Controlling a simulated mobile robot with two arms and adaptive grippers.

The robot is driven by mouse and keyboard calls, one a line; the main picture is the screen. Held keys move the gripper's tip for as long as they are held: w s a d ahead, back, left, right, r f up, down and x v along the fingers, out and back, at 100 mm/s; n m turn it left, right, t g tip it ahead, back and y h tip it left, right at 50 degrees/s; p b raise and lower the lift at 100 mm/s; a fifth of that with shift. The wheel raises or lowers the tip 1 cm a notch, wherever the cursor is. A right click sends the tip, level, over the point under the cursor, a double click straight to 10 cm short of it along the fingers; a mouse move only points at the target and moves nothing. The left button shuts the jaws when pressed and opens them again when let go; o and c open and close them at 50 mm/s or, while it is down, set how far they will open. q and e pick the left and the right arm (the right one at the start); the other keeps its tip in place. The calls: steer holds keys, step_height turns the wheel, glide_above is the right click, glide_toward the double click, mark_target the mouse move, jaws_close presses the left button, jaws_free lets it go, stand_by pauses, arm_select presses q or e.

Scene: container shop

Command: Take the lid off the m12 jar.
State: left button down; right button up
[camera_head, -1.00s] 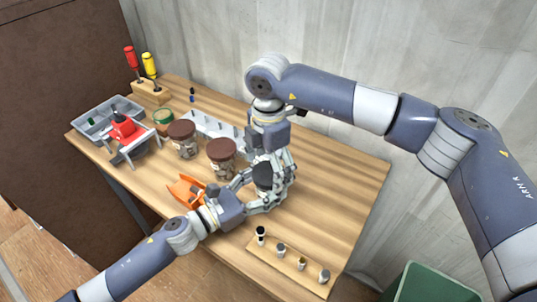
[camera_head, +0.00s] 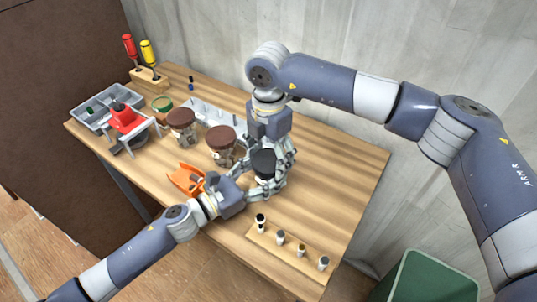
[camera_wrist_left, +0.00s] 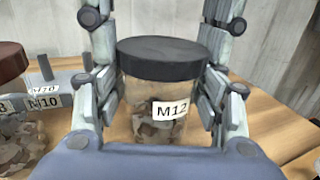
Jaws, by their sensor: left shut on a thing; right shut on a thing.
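The m12 jar (camera_wrist_left: 158,120) is clear, holds brownish pieces and has a white M12 label; its body also shows in the head view (camera_head: 266,183). Its black lid (camera_wrist_left: 160,58) sits on its top, level, with no gap that I can see; in the head view the lid (camera_head: 263,161) is partly between fingers. My left gripper (camera_wrist_left: 155,110) is shut on the jar body from the near side, one finger on each side. My right gripper (camera_head: 274,160) comes down from above and is shut on the lid, its fingers on both sides of it.
Two brown-lidded jars (camera_head: 221,137) (camera_head: 181,118) and an orange holder (camera_head: 187,179) stand left of the jar. A red clamp-like tool (camera_head: 125,118), grey bins (camera_head: 92,112) and screwdrivers (camera_head: 148,52) are farther left. A small wooden rack (camera_head: 290,250) lies at the front. The table's right side is clear.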

steer(key=shift+a+n, duration=0.1)
steer(key=shift+n, duration=0.6)
steer(key=shift+c, duration=0.3)
steer(key=shift+s+a, duration=0.1)
steer(key=shift+s, duration=0.05)
steer(key=o, duration=1.2)
steer(key=shift+r, duration=0.1)
steer(key=shift+r, duration=2.2)
arm_select(q)
steer(key=shift+c, duration=1.6)
jaws_free()
